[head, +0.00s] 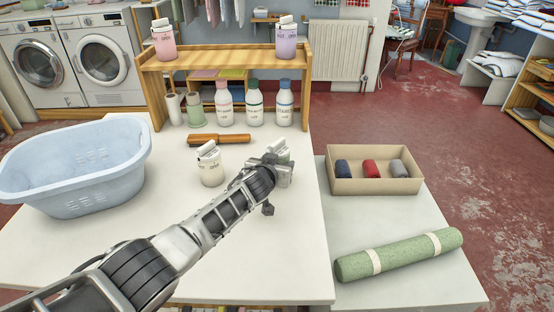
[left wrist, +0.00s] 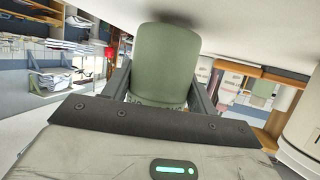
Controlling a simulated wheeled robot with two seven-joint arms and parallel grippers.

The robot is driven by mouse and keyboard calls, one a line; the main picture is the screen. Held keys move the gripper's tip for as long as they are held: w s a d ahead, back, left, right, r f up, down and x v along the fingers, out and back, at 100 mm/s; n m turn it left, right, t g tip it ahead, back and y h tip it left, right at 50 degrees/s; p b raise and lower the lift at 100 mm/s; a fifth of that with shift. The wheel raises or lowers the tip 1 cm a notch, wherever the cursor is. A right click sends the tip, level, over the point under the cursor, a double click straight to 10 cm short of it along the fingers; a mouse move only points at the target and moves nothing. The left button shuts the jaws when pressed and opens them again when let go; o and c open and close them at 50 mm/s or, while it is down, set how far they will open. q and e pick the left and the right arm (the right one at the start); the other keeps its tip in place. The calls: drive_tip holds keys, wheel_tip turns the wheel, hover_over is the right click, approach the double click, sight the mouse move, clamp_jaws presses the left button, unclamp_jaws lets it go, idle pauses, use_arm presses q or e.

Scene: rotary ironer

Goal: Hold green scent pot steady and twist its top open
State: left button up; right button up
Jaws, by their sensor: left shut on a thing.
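The green scent pot (left wrist: 165,62) stands between the two fingers of my left gripper (left wrist: 160,88) in the left wrist view. The gripper is shut on the pot's green body. In the head view my left gripper (head: 276,168) is over the white table, right of a white pot. There the wrist hides most of the green pot, and only a pale top (head: 278,149) shows above the gripper. My right gripper is not in view.
A white pot (head: 210,168) stands close to the left of my gripper. A wooden-handled roller (head: 218,139) lies behind. A wooden shelf (head: 225,60) with pots and bottles stands at the back. A blue basket (head: 75,175) is left; a tan box (head: 375,184) and green roll (head: 400,254) are right.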

use_arm(q)
drive_tip(key=shift+f, duration=0.3)
drive_tip(key=shift+f, duration=0.2)
idle(0.3)
drive_tip(key=o, duration=0.8)
drive_tip(key=shift+r+p, duration=0.3)
drive_tip(key=shift+r, duration=0.05)
drive_tip(key=c, duration=0.9)
